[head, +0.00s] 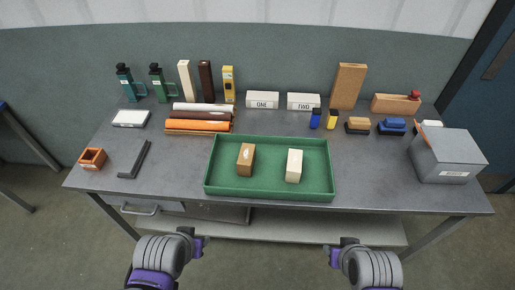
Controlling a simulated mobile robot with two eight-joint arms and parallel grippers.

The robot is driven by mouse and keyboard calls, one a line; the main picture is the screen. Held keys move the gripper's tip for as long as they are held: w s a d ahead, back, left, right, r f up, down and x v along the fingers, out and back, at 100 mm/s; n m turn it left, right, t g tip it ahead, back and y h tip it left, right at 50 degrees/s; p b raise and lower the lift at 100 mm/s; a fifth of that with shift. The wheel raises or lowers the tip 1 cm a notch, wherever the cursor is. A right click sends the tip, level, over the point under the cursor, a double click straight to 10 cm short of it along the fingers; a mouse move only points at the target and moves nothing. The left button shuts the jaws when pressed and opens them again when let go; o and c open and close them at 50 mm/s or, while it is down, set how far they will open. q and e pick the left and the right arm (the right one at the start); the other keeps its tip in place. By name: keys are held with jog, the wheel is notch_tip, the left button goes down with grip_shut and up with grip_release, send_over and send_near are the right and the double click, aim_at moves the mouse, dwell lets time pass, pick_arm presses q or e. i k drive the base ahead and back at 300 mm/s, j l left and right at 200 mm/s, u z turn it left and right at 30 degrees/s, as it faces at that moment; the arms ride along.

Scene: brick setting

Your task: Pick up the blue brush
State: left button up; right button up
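The blue brush (392,125) lies on the grey table (200,206), right of centre, with a blue top and a dark lower part. A similar tan brush (357,124) lies just to its left. My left gripper (201,246) is in front of the table at the lower left, far from the brush. My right gripper (331,253) is in front of the table at the lower right, well below and left of the brush. Neither gripper touches anything on the table, and their finger openings are too small to judge.
A green tray (268,194) holding two blocks lies front centre. A grey box (448,153) stands right of the blue brush. A wooden plane-like block (394,104) sits behind it. Small blue (315,119) and yellow (332,120) items stand left. Table space in front of the brush is clear.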

aim_at(391, 127)
jog(key=i+l, duration=0.1)
jog(key=l, duration=0.3)
jog(key=i+l, duration=0.1)
jog(key=l, duration=0.25)
jog(key=i+l, duration=0.1)
jog(key=l, duration=0.3)
jog(key=i+l, duration=0.1)
jog(key=l, duration=0.25)
jog(key=l+u, duration=0.3)
jog(key=u, duration=0.2)
jog(key=l+u, duration=0.3)
jog(key=u, duration=0.15)
jog(key=i+l+u, duration=0.1)
jog(key=l+u, duration=0.3)
jog(key=l, duration=0.35)
